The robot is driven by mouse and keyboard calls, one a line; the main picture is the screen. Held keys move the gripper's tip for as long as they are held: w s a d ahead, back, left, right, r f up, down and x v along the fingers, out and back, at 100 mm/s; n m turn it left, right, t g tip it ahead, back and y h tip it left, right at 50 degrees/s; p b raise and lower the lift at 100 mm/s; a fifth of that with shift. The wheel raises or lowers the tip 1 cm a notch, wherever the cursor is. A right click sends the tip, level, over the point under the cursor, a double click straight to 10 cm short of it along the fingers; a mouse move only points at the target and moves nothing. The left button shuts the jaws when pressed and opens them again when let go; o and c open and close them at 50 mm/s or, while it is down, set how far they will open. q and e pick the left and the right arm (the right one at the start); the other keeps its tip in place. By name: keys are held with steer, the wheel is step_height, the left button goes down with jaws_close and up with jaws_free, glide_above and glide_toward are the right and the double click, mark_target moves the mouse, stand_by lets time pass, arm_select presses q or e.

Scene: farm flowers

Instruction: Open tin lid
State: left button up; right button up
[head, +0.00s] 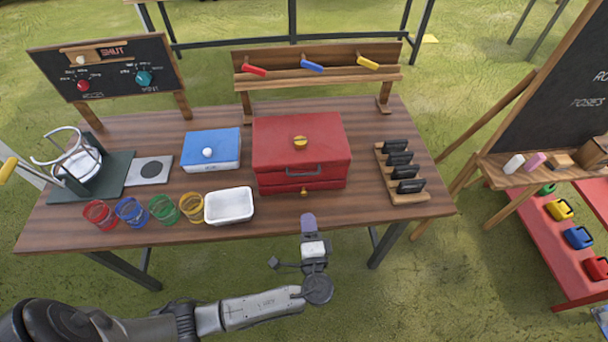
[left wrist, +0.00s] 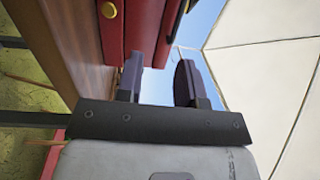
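A red box (head: 300,145) stands closed at the middle of the table, with a yellow knob (head: 300,142) on its lid, a front handle (head: 303,171) and a drawer knob (head: 304,192) low down. A blue-lidded white box (head: 211,150) with a white knob stands closed to its left. My left gripper (head: 308,226) is at the table's front edge, in front of the red box and apart from it. My right gripper is not in view.
A white tray (head: 229,206) and several coloured wire rings (head: 163,210) lie along the front left. A wooden rack with black blocks (head: 402,172) stands at the right. A shelf with coloured clips (head: 312,66) stands behind. The air before the table is free.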

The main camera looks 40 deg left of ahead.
mark_target(304, 174)
arm_select(q)
steer(key=shift+m+t+y, duration=0.3)
steer(key=shift+t, duration=0.3)
steer(key=x, duration=0.4)
steer(key=r+x, duration=0.1)
steer(key=x, duration=0.9)
steer(key=shift+d+r, duration=0.25)
steer(key=shift+r, duration=0.05)
jaws_close()
